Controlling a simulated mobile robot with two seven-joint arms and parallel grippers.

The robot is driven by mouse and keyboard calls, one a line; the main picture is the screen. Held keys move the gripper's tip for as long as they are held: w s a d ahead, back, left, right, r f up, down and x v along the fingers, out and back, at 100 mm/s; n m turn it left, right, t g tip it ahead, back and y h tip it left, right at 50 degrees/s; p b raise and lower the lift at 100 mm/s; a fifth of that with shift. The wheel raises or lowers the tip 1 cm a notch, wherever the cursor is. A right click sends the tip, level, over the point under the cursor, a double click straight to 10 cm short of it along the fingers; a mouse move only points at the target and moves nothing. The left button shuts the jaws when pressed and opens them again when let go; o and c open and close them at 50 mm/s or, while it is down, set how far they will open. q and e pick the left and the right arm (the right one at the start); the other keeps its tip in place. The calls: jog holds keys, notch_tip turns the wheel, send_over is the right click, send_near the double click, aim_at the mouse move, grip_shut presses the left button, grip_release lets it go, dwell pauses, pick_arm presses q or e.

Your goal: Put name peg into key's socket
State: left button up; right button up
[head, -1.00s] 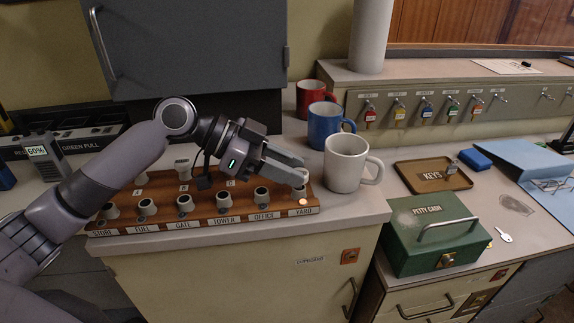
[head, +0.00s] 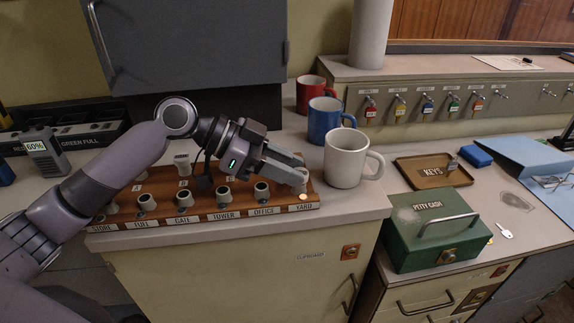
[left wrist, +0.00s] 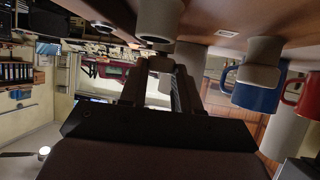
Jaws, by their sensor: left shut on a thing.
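My left gripper (head: 298,178) is shut on a pale name peg at the right end of the wooden socket board (head: 235,212). The fingers mostly hide this peg in the head view; a pale peg (left wrist: 158,20) shows beyond the fingertips (left wrist: 163,62) in the left wrist view. The fingertips are over the YARD end, just behind a small lit spot (head: 303,196). I cannot tell whether the peg is seated. Other pale pegs or sockets stand behind the labels, including OFFICE (head: 262,192) and TOWER (head: 223,197). My right gripper is not in view.
A white mug (head: 345,158) stands close to the right of the gripper, with blue (head: 324,124) and red (head: 311,93) mugs behind. Tagged keys hang on a rail (head: 450,105). A KEYS tray (head: 408,172), green cash box (head: 432,235) and loose key (head: 504,230) lie right.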

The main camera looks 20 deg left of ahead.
pick_arm(q)
jog(key=shift+f, duration=0.15)
dwell(0.6)
jog(key=o, duration=1.1)
notch_tip(320, 180, up, 6)
jog(key=p, duration=0.5)
jog(key=shift+p, duration=0.3)
jog(key=shift+s, duration=0.1)
